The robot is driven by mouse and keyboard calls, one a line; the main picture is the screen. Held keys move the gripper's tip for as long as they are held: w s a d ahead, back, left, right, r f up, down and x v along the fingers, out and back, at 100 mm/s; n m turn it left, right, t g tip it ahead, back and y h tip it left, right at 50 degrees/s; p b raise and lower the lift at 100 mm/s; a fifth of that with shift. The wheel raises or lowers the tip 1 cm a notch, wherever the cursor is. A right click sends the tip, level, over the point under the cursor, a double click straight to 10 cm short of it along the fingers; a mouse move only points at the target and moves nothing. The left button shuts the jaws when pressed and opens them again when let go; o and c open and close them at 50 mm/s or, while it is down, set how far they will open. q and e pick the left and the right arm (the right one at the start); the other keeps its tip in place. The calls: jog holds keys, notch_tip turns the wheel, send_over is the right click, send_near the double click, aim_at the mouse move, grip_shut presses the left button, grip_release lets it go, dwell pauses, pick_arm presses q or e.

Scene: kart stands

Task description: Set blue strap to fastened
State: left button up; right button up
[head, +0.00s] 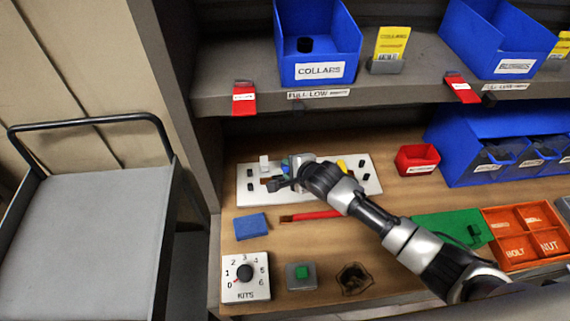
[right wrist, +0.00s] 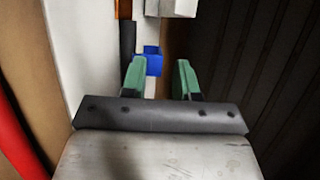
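A white board (head: 360,185) lies on the wooden bench with small black, white, blue and yellow parts on it. A small blue part (head: 285,166), which looks like the blue strap, shows just behind my right gripper (head: 280,184). In the right wrist view the blue part (right wrist: 153,62) is just beyond the green left fingertip, partly hidden by it. The two fingertips of my right gripper (right wrist: 160,80) stand apart with nothing visibly held between them. Whether the strap is fastened cannot be told. My left gripper is not in view.
A red-handled tool (head: 312,215) and a blue block (head: 251,226) lie in front of the board. A dial box (head: 245,282) and a green-button box (head: 301,276) are nearer. A red bin (head: 417,158) stands right. A shelf (head: 420,75) with blue bins overhangs the back.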

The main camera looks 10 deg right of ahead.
aim_at(286, 166)
jog(key=shift+x, duration=1.55)
jog(key=shift+s, duration=0.1)
grip_shut()
